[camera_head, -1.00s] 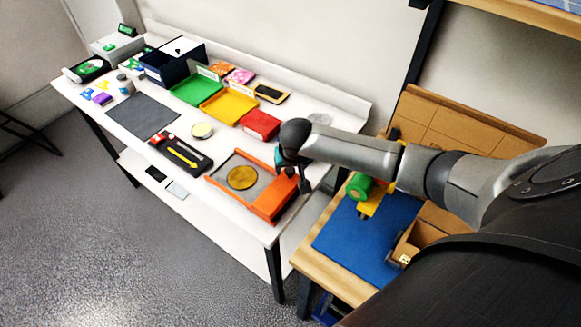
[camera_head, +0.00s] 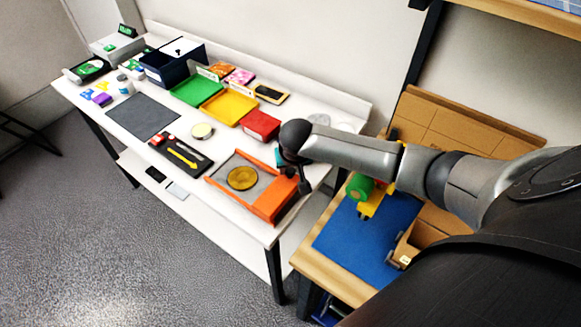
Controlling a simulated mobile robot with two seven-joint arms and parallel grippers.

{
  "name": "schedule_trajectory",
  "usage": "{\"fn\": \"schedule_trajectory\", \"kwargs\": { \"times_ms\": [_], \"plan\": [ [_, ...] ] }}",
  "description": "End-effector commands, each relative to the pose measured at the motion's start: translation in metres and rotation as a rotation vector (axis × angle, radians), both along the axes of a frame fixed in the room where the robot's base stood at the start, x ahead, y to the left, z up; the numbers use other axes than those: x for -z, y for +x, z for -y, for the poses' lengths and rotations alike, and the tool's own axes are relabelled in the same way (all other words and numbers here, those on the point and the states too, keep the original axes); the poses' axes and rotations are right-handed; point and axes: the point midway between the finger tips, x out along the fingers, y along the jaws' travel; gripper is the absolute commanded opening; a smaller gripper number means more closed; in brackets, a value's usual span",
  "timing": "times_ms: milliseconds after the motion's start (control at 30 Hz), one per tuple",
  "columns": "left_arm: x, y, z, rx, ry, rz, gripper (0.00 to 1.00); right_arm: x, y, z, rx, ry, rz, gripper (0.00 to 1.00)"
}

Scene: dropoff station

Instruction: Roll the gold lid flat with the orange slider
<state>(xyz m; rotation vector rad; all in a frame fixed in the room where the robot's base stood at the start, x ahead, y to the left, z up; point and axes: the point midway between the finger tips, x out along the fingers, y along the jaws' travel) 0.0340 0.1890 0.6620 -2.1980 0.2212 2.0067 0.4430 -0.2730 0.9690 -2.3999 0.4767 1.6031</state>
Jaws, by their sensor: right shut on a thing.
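The gold lid (camera_head: 242,178) is a round disc lying on the grey bed of an orange-framed press at the near right end of the white table. The orange slider (camera_head: 272,199) is a wide block across the right end of that frame, to the right of the lid and apart from it. My right gripper (camera_head: 297,182) points down at the far end of the slider and is shut on it; its fingertips are small and partly hidden. My left gripper is not in view.
A black tool tray (camera_head: 181,155) with a yellow tool lies left of the press. A round tin (camera_head: 202,131) and a red bin (camera_head: 261,125) stand behind. A wooden table with a blue mat (camera_head: 368,240) and cardboard boxes is at right.

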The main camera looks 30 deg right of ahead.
Motion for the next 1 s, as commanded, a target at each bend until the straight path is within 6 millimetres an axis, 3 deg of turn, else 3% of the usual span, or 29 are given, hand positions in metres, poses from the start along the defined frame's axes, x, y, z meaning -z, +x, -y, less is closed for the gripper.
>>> {"fn": "schedule_trajectory", "kwargs": {
  "times_ms": [800,1000],
  "plan": [
    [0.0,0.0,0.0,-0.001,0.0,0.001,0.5,0.0,0.0,0.0,0.0,0.0,-0.001,0.0],
    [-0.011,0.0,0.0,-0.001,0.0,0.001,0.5,-0.002,-0.005,0.002,0.002,0.001,-0.004,0.0]
  ]
}}
